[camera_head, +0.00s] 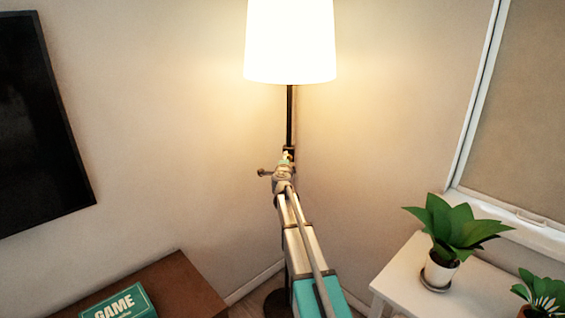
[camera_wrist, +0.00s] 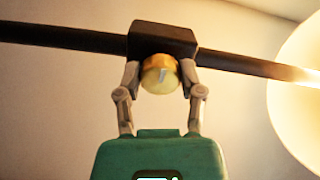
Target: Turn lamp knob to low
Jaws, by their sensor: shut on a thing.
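The floor lamp has a glowing white shade (camera_head: 290,42) on a dark pole (camera_head: 290,112) in the head view. In the wrist view the pole (camera_wrist: 65,36) runs across the picture, with a black box (camera_wrist: 163,38) on it and the lit shade (camera_wrist: 300,82) at the right edge. A round brass knob (camera_wrist: 160,76) sits on the box. My gripper (camera_wrist: 161,72) has one finger on each side of the knob and is shut on it. In the head view my gripper (camera_head: 287,157) is at the pole below the shade, and my arm hides most of the knob there.
A brown table (camera_head: 170,285) with a green game box (camera_head: 120,302) is at lower left. A white table (camera_head: 400,272) with potted plants (camera_head: 455,232) is at lower right. A dark screen (camera_head: 40,125) hangs on the left wall. The lamp stands near the room corner.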

